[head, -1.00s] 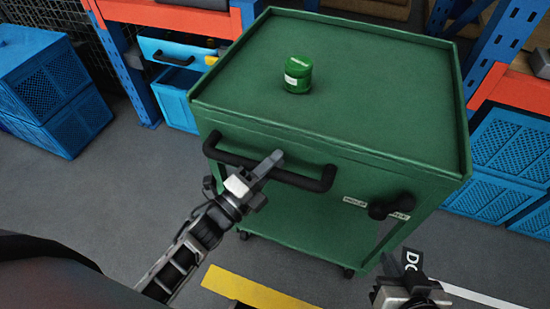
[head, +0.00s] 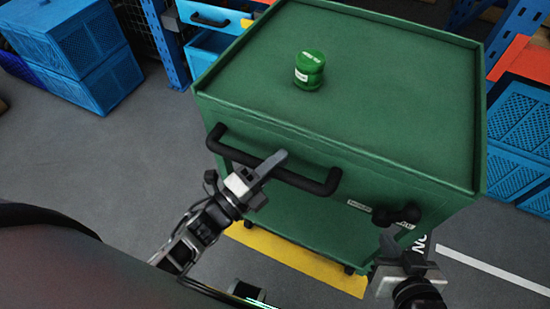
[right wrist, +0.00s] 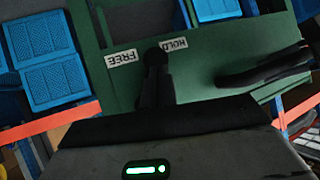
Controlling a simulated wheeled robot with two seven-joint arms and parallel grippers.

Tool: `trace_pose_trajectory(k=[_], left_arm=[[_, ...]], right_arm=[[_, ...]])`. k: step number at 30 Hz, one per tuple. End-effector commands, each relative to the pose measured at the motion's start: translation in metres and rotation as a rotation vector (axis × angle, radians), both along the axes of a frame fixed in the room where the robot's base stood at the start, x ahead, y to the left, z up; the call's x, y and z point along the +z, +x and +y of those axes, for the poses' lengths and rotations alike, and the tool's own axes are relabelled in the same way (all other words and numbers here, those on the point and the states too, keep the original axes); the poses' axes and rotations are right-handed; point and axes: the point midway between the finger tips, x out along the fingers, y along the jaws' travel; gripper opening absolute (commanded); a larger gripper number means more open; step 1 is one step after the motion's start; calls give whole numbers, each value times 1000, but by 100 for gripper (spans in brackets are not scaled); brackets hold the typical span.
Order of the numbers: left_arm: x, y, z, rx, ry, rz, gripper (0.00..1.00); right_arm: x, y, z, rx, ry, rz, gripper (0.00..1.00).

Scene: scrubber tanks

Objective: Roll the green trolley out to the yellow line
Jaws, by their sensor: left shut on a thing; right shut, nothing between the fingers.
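The green trolley (head: 400,85) stands in front of me, with a dark handle (head: 225,152) and a dark lever (head: 397,215) on its near face. My left gripper (head: 268,168) is shut on the handle. The lever lies sideways towards the right-hand label; the right wrist view shows labels FREE (right wrist: 121,58) and HOLD (right wrist: 173,45) beside it. My right gripper (head: 390,246) is shut and empty, just below the lever. The yellow line (head: 310,264) runs along the trolley's near lower edge, partly hidden by the trolley.
A green tin (head: 309,70) stands upright on the trolley top. Blue crates (head: 70,50) stand at the far left, and more blue crates (head: 520,130) sit in the racking at right. A white floor line (head: 490,268) lies at lower right. Grey floor at left is clear.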

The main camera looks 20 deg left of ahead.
Motion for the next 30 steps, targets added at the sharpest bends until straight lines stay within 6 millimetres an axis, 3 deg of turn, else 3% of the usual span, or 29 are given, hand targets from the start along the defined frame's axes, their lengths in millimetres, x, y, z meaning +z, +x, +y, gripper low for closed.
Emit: trace_pose_trajectory(k=[10,11,13,30], left_arm=[[-1,-1,0,0,1,2,0],[-1,-1,0,0,1,2,26],[-1,-1,0,0,1,2,45],[-2,-6,4,0,0,1,45]], right_arm=[[1,2,0,1,-1,-4,0],[1,2,0,1,-1,-4,0],[1,2,0,1,-1,-4,0],[-2,0,0,1,-1,2,0]])
